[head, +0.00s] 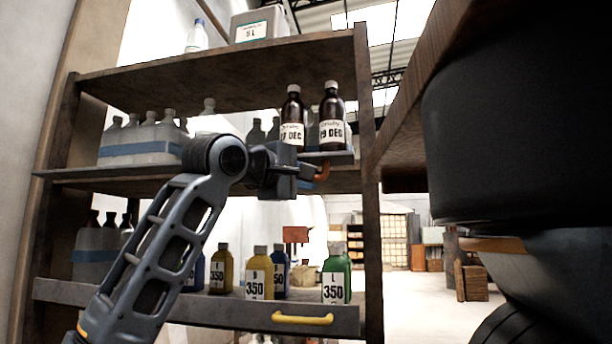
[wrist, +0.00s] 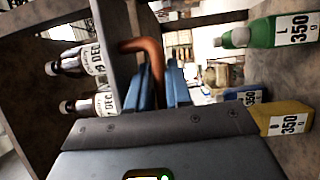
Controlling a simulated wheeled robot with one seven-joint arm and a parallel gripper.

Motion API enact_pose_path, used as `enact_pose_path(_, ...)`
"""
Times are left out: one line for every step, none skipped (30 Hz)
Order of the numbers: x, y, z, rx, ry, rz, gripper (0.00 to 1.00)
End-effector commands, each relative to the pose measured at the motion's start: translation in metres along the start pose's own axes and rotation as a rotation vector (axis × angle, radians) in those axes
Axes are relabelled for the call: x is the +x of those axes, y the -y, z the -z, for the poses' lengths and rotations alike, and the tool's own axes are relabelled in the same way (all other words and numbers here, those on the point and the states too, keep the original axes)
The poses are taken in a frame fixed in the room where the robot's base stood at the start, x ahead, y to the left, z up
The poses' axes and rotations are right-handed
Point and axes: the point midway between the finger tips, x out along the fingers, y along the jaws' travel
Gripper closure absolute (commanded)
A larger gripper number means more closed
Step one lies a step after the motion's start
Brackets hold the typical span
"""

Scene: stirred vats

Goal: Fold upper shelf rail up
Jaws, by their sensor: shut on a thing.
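The upper shelf rail is a grey strip (head: 340,156) along the front edge of the middle shelf, below two brown bottles (head: 331,115). Its orange-brown bent handle (head: 322,173) shows beside my gripper (head: 305,176). In the wrist view, the handle (wrist: 148,50) runs from the grey edge down between the two blue fingers of my gripper (wrist: 163,86), which are shut on it. My arm hides much of the rail to the left in the head view. The bottles stand upright behind the rail.
A lower shelf has another front rail with a yellow handle (head: 302,319). Yellow, blue and green bottles (head: 336,274) labelled 350 stand on it. Pale bottles (head: 150,140) stand left of my arm. A post (head: 364,100) bounds the rack at right.

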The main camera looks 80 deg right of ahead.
Motion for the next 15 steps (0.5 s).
enact_pose_path(-0.003,-0.008,0.0,-0.013,-0.008,0.045,1.0)
enact_pose_path(-0.003,-0.009,0.0,-0.026,-0.007,0.071,1.0)
enact_pose_path(-0.004,-0.011,-0.001,-0.042,-0.008,0.106,1.0)
enact_pose_path(-0.005,-0.013,-0.001,-0.054,-0.008,0.132,1.0)
enact_pose_path(-0.005,-0.014,-0.001,-0.067,-0.009,0.157,1.0)
enact_pose_path(-0.006,-0.016,-0.002,-0.082,-0.009,0.192,1.0)
enact_pose_path(-0.006,-0.018,-0.002,-0.094,-0.01,0.218,1.0)
enact_pose_path(-0.007,-0.019,-0.002,-0.107,-0.01,0.243,1.0)
enact_pose_path(-0.007,-0.021,-0.002,-0.122,-0.01,0.278,1.0)
enact_pose_path(-0.008,-0.023,-0.003,-0.135,-0.01,0.304,1.0)
enact_pose_path(-0.008,-0.025,-0.003,-0.147,-0.011,0.329,1.0)
enact_pose_path(-0.008,-0.027,-0.003,-0.163,-0.011,0.364,1.0)
enact_pose_path(-0.009,-0.028,-0.003,-0.176,-0.011,0.39,1.0)
enact_pose_path(-0.009,-0.03,-0.003,-0.186,-0.012,0.415,1.0)
enact_pose_path(-0.009,-0.032,-0.004,-0.203,-0.011,0.45,1.0)
